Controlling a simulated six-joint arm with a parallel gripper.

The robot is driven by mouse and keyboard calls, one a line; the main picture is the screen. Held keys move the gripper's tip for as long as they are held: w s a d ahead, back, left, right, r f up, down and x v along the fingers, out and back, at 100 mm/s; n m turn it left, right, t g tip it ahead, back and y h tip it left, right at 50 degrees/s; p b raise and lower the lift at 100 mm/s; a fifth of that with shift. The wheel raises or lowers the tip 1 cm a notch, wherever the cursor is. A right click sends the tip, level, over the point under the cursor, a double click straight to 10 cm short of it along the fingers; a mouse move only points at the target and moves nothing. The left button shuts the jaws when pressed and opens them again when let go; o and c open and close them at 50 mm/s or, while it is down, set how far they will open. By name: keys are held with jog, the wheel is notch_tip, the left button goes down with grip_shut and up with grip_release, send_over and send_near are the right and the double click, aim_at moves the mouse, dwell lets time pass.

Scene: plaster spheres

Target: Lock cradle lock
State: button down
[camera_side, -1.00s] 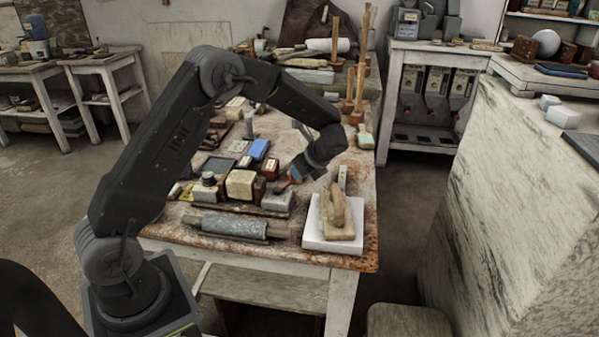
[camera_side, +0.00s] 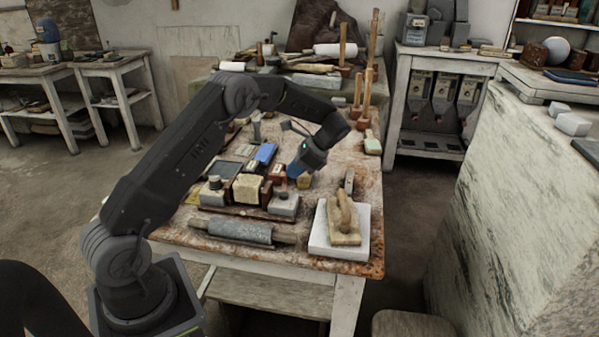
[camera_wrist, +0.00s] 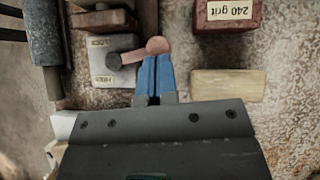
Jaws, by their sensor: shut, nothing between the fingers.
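The cradle lock is a pale grey plate (camera_wrist: 100,72) with dark lettering, upside down in the wrist view. A dark round pivot (camera_wrist: 113,62) sits on it. A copper-pink lever (camera_wrist: 133,56) runs right from the pivot, past the plate's edge, to a round knob (camera_wrist: 157,46). In the side view the lock's grey block (camera_side: 284,207) stands at the bench's front middle. My gripper (camera_wrist: 155,58) has blue fingers, closed together and empty, with tips at the knob's lower edge in the wrist picture. I cannot tell if they touch it. In the side view my gripper (camera_side: 294,172) is above and behind the block.
A red-brown "240 grit" block (camera_wrist: 225,14) and a tan block (camera_wrist: 228,85) lie right of the lever in the wrist view.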

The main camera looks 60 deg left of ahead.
jog(key=shift+s+a+n+g+h, duration=0.3)
jog(key=shift+n+h, duration=0.2)
jog(key=shift+n, duration=0.3)
jog(key=shift+w, duration=0.1)
jog(key=shift+s+d, duration=0.25)
jog(key=shift+d, duration=0.5)
jog(key=v, duration=1.2)
jog(key=shift+d+r, duration=0.1)
